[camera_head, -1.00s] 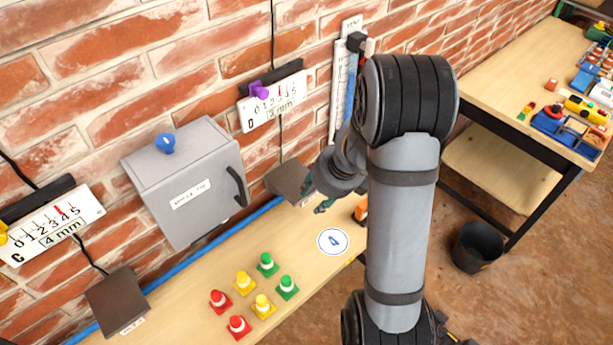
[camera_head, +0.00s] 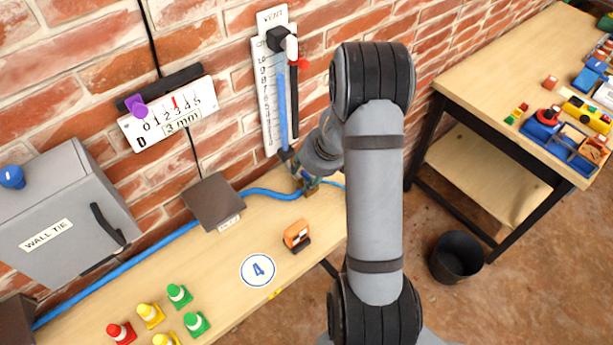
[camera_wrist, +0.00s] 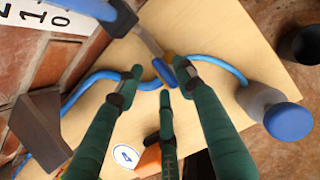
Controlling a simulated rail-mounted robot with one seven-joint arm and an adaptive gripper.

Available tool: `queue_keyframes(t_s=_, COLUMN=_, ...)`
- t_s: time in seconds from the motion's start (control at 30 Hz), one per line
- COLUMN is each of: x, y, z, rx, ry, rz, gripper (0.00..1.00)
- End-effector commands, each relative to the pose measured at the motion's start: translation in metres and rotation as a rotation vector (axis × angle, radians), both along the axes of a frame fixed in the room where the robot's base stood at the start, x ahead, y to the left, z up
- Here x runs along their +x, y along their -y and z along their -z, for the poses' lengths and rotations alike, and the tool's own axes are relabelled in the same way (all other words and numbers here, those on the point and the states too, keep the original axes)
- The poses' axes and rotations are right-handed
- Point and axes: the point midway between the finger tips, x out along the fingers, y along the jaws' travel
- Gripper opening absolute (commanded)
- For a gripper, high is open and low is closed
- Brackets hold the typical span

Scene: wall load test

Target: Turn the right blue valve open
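In the wrist view, small blue handle-like parts (camera_wrist: 163,72) with a brass-coloured piece (camera_wrist: 170,57) sit on the blue hose line below the upright tube; this looks like the valve, but its exact handle position is unclear. My gripper (camera_wrist: 160,82) has green fingers spread apart, with the blue parts between or just beyond the tips. I cannot tell whether they touch. In the head view my gripper (camera_head: 306,184) is low at the wall, at the foot of the tall gauge (camera_head: 268,95), and largely covers the valve.
A blue hose (camera_head: 262,193) runs along the wall edge of the bench. A brown-grey block (camera_head: 213,200) and an orange item (camera_head: 297,236) stand nearby. A grey cylinder with a blue cap (camera_wrist: 288,121) is at the right. A black bucket (camera_head: 456,258) stands on the floor.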

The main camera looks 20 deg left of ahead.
Motion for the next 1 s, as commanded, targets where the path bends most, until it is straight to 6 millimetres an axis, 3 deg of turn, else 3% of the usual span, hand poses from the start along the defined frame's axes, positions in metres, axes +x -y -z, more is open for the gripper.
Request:
queue_keyframes(t_s=0.37, x=0.0015, y=-0.0014, z=0.0045, rx=0.0, ry=0.0, rz=0.001, gripper=0.36)
queue_keyframes(t_s=1.0, x=0.0015, y=-0.0012, z=0.0043, rx=0.0, ry=0.0, rz=0.001, gripper=0.0)
